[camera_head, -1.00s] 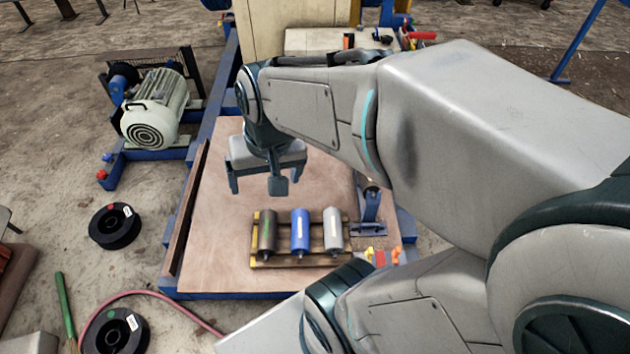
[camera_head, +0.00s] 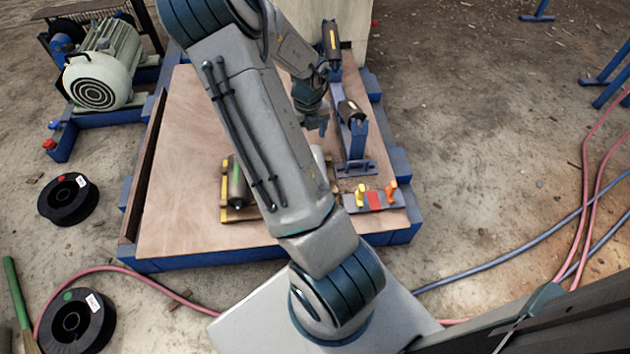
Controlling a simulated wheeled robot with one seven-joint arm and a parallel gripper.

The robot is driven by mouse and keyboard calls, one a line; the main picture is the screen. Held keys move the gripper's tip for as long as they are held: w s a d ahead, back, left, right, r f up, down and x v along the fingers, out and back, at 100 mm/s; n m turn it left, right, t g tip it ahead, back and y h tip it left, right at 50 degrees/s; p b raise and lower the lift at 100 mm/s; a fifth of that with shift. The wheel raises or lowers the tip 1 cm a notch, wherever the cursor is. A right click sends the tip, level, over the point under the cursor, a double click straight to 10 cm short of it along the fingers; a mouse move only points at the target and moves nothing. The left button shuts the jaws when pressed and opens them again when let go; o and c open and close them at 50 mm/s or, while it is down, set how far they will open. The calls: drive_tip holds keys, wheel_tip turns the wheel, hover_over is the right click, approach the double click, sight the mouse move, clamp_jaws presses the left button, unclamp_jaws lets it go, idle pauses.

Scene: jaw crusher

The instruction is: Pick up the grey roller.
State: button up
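The grey roller (camera_head: 319,155) lies in the wooden rack (camera_head: 240,214) on the brown board. Only a small pale part of it shows to the right of my arm. The dark roller with a green mark (camera_head: 237,186) shows at the rack's left end. The blue roller is hidden behind my arm. My gripper (camera_head: 317,127) is above and beyond the rack, close to the grey roller's far end in the picture. Its fingers are small and partly covered by the arm, so I cannot tell whether they are open.
A blue stand (camera_head: 356,140) with dark rollers stands just right of my gripper. A small holder (camera_head: 375,199) with yellow, red and orange pieces is at the board's right edge. A motor (camera_head: 103,68) and black spools (camera_head: 68,198) are at left. The board's left part is clear.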

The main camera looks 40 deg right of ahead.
drive_tip(key=d+f+m+b, duration=0.1)
drive_tip(key=f, duration=0.3)
drive_tip(key=d+f+m+b, duration=0.1)
drive_tip(key=f+b, duration=0.1)
drive_tip(key=f, duration=0.3)
drive_tip(key=d+f+m+h+b, duration=0.1)
drive_tip(key=d+f+b, duration=0.1)
drive_tip(key=f, duration=0.2)
drive_tip(key=shift+s+f+m, duration=0.15)
drive_tip(key=shift+s+m, duration=0.15)
drive_tip(key=shift+m, duration=0.1)
drive_tip(key=shift+a+f+b, duration=0.15)
drive_tip(key=shift+f+b, duration=0.7)
drive_tip(key=shift+f, duration=0.55)
drive_tip(key=shift+a+f+b, duration=0.1)
drive_tip(key=shift+f+b, duration=0.7)
drive_tip(key=shift+f, duration=0.6)
drive_tip(key=shift+r, duration=0.1)
drive_tip(key=shift+w, duration=0.1)
drive_tip(key=c, duration=1.7)
